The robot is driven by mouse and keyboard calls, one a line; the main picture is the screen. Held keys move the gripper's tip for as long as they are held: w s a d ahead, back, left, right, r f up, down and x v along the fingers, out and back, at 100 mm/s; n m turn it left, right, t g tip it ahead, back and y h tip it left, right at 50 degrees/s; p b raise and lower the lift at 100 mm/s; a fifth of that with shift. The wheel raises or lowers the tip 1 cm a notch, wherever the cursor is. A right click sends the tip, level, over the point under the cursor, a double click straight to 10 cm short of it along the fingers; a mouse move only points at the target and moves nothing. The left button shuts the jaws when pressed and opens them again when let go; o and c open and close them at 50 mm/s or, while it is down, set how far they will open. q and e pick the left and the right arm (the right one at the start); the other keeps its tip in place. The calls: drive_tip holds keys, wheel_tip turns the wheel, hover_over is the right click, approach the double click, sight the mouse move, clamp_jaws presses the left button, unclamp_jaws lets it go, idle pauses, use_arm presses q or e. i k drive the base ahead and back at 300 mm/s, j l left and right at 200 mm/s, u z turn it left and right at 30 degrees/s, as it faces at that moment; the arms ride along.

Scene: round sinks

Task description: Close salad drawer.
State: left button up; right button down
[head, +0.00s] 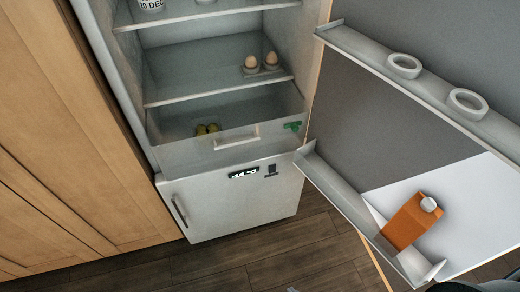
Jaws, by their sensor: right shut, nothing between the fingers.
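The salad drawer (185,146) is a clear drawer low in the open fridge, below the glass shelves. Its front panel with a pale handle (236,137) stands forward of the shelf edges, so it looks pulled out. My right gripper (292,289) barely shows at the bottom edge, well below and in front of the drawer. It is shut and empty, not touching the drawer; most of it is cut off. My left gripper is not in view.
The fridge door (375,125) hangs open at right, its lower shelf holding an orange carton (408,222). Two eggs (260,63) sit on the shelf above the drawer. A closed white compartment (237,202) is below. Wooden cabinets (70,130) stand left; the floor in front is clear.

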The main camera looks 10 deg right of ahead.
sight(250, 141)
drive_tip(key=i+j+z, duration=0.1)
drive_tip(key=j+z, duration=0.2)
drive_tip(key=i+j+z, duration=0.1)
drive_tip(key=j+z, duration=0.5)
drive_tip(key=i+j, duration=0.05)
